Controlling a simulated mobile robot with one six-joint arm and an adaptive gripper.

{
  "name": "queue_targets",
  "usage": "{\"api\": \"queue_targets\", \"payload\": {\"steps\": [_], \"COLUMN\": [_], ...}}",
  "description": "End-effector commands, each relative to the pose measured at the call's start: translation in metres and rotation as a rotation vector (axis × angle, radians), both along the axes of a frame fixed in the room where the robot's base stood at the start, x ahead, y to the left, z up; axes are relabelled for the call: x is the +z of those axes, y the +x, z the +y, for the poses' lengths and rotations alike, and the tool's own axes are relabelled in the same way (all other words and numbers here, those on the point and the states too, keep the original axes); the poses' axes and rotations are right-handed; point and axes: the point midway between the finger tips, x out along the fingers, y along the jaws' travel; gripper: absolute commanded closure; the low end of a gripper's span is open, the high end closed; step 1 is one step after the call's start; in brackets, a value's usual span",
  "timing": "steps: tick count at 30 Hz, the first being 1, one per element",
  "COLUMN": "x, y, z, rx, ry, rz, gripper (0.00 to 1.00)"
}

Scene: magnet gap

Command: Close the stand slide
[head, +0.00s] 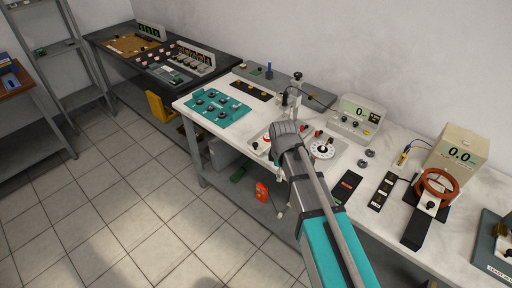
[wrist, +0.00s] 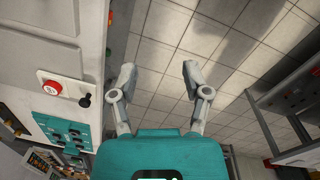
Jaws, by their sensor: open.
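In the head view the fingers are hidden behind my arm, above the bench's front edge.
The white bench (head: 390,148) carries a teal block board (head: 219,107), a meter box (head: 358,117), a white dial (head: 322,149) and a red ring (head: 437,186) by a beige display box (head: 459,152). A red button (wrist: 50,87) is left of my gripper. Tiled floor (head: 120,200) is clear.

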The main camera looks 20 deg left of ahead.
Motion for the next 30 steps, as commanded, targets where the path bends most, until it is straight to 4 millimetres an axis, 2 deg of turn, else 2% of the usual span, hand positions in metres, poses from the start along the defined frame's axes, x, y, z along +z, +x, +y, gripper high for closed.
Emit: {"api": "queue_targets", "payload": {"steps": [1, 6, 8, 18, 23, 30], "x": [-0.008, -0.029, -0.037, -0.07, -0.078, -0.083], "y": [0.001, 0.009, 0.012, 0.03, 0.034, 0.032], "z": [0.002, 0.012, 0.016, 0.053, 0.077, 0.12], "rx": [0.017, 0.108, 0.152, 0.438, 0.575, 0.778], "ry": [-0.014, -0.095, -0.134, -0.391, -0.52, -0.726], "rz": [-0.017, -0.109, -0.153, -0.422, -0.547, -0.728], "gripper": [0.6, 0.91, 1.0, 1.0, 1.0, 1.0]}}
